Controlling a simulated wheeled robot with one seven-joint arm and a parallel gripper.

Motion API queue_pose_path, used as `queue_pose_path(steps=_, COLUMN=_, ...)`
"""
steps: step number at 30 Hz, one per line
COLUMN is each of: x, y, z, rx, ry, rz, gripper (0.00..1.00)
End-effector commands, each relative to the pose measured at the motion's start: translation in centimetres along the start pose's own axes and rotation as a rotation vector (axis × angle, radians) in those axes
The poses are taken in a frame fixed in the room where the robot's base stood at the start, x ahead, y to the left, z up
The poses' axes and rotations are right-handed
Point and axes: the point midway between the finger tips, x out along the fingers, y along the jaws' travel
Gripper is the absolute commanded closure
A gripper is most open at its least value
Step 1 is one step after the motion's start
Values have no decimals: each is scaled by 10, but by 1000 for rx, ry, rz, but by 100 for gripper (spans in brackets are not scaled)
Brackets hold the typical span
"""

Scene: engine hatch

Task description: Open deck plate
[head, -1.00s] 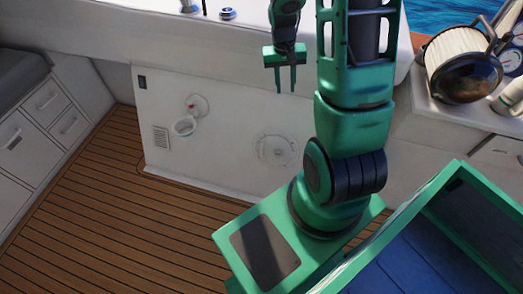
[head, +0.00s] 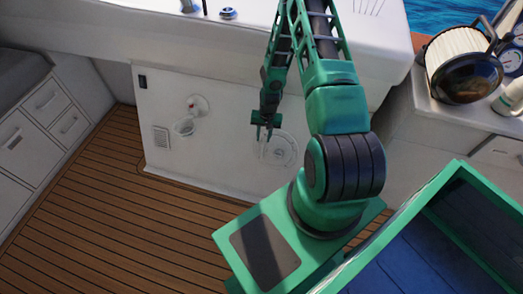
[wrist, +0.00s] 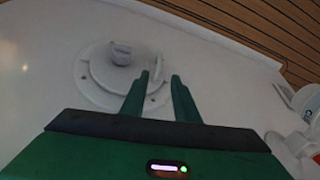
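The deck plate (head: 289,153) is a round white disc on the white panel below the counter. In the wrist view, the deck plate (wrist: 88,85) lies at upper left, with a raised knob and a thin upright tab near its right side. My gripper (head: 264,139) is in front of the plate's left part in the head view. The left finger overlaps the plate's right side beside the tab; the right finger is past the rim. I cannot tell whether either finger touches it.
A white wall fitting with a ring (head: 184,126) is left of the plate, with a vent (head: 161,139) farther left. The wooden floor (head: 110,200) is clear. Drawers (head: 40,135) stand at left; a cylindrical filter (head: 455,55) sits on the right counter.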

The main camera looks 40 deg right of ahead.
Motion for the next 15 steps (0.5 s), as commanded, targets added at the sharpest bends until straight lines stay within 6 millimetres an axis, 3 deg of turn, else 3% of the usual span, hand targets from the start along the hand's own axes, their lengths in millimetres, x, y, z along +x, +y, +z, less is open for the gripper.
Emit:
queue_pose_path(steps=5, x=16, y=0, z=1, rx=2, ry=-2, rz=-2, gripper=72)
queue_pose_path(steps=15, x=71, y=0, z=1, rx=3, ry=-2, rz=-1, gripper=72)
